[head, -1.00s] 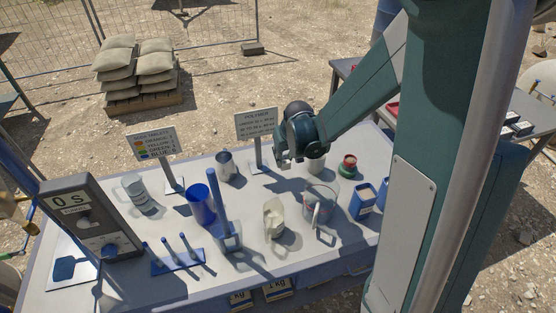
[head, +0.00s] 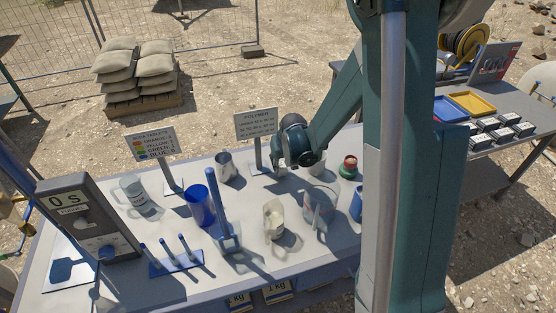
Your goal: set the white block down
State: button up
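My gripper (head: 281,169) hangs over the back middle of the table (head: 110,275), in front of the polymer sign (head: 255,124). A small pale shape shows at its fingertips, too small to tell as fingers or the white block. I cannot make out the white block for certain anywhere in the head view. The fingers are too small and shaded to tell open from shut.
A metal cup (head: 226,168) stands left of my gripper, a white cup (head: 317,165) right of it. A blue cup (head: 200,206), a beige jug (head: 273,218) and a clear pitcher (head: 320,205) stand nearer. A red-and-green pot (head: 349,167) is farther right.

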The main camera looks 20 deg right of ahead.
aim_at(281, 165)
jog(key=shift+w, duration=0.2)
jog(key=w, duration=0.3)
jog(key=shift+w, duration=0.3)
jog(key=shift+w+f+b, duration=0.1)
jog(key=shift+f+b, duration=0.2)
jog(key=shift+f, duration=0.3)
jog(key=shift+f, duration=0.2)
jog(key=o, duration=0.9)
jog(key=shift+r, duration=0.3)
jog(key=p+v, duration=0.1)
jog(key=v, duration=0.9)
jog(key=shift+r+p, duration=0.25)
jog(key=shift+p, duration=0.05)
jog(key=shift+s+r, duration=0.5)
jog(key=shift+r, duration=0.05)
